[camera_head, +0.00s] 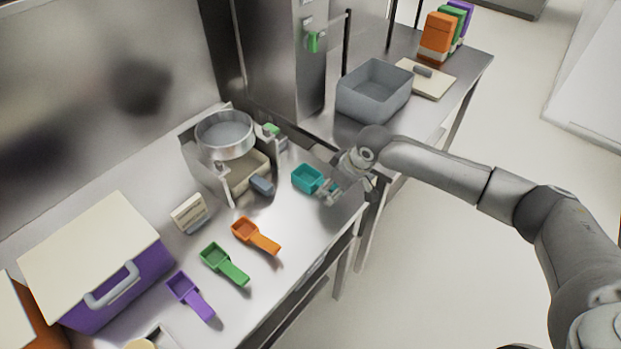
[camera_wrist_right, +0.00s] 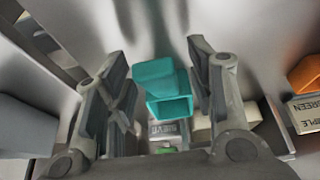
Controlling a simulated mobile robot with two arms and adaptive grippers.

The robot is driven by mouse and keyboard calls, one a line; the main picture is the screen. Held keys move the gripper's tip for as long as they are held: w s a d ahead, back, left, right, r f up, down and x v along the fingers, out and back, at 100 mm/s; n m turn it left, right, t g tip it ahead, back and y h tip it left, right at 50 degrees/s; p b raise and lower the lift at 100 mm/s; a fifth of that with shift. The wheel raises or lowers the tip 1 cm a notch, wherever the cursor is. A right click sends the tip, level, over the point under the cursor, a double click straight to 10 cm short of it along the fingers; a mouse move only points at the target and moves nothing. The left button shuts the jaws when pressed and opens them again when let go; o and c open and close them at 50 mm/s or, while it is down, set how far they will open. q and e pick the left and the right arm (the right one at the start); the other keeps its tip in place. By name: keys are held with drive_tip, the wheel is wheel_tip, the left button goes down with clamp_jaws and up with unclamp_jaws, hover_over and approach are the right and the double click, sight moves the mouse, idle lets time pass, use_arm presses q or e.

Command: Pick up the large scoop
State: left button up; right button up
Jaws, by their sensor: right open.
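The teal scoop (camera_head: 307,178), which looks the largest of the scoops, lies on the steel table, its handle partly hidden by my right gripper (camera_head: 328,193). My right gripper is open and empty, close over the handle side. In the right wrist view the teal scoop (camera_wrist_right: 168,88) shows between the two spread fingers of my right gripper (camera_wrist_right: 158,60), with a gap on each side. Whether any finger touches it, I cannot tell. My left gripper is in neither view.
Orange (camera_head: 256,236), green (camera_head: 224,265) and purple (camera_head: 190,296) scoops lie in a row to the left. A sieve device (camera_head: 225,137) stands behind. A grey bin (camera_head: 374,92) sits on the table beyond. A purple lidded bin (camera_head: 112,296) stands at far left.

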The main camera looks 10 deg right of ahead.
drive_tip(key=shift+c, duration=0.4)
drive_tip(key=c, duration=1)
